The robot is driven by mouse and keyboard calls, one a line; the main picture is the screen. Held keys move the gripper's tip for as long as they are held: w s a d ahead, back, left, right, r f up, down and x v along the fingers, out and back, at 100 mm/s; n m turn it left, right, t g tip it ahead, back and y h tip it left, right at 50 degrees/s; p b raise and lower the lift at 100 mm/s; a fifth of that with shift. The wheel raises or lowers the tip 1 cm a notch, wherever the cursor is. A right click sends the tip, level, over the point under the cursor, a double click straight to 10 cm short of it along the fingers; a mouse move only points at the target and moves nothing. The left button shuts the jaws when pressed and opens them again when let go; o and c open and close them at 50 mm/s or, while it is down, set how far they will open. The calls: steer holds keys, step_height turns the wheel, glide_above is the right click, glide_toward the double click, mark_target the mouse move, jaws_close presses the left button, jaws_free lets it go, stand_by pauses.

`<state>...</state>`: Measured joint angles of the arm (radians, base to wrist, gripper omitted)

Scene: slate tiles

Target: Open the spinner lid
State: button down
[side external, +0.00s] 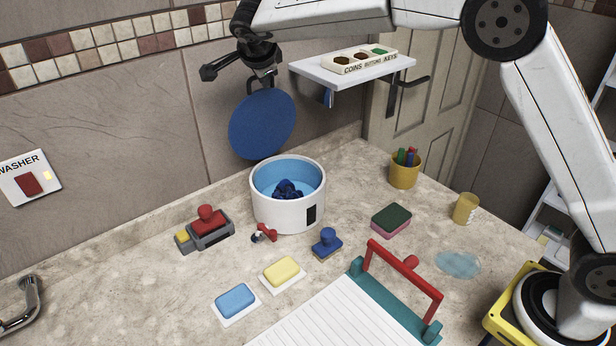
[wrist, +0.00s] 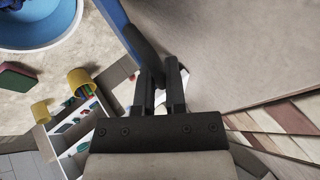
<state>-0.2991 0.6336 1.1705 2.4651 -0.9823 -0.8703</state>
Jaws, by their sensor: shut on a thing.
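The spinner is a white round tub (side external: 275,212) with a light blue inside, standing on the counter by the back wall. Its top is uncovered, and a dark blue bundle (side external: 287,190) lies inside. The round blue lid (side external: 262,124) stands steeply tilted at the tub's back rim; I cannot tell if it is joined there. My gripper (side external: 262,83) is at the lid's upper edge, shut on it. In the wrist view the gripper's fingers (wrist: 161,88) close at a dark bar beside the blue lid (wrist: 119,24), and the tub's rim (wrist: 72,40) shows upper left.
A shelf (side external: 352,72) with a labelled box is right of the lid. A red-handled stamp (side external: 207,226), a blue stamp (side external: 327,243), a sponge (side external: 391,220) and a yellow cup (side external: 405,171) stand around the tub.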

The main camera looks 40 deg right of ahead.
steer(key=shift+w+f, duration=0.25)
steer(key=shift+f, duration=0.05)
stand_by(0.4)
steer(key=c, duration=0.7)
jaws_free()
steer(key=shift+f, duration=0.1)
steer(key=shift+g, duration=0.3)
steer(key=shift+s, duration=0.1)
steer(key=v, duration=0.8)
steer(key=shift+r, duration=0.4)
steer(key=shift+d, duration=0.15)
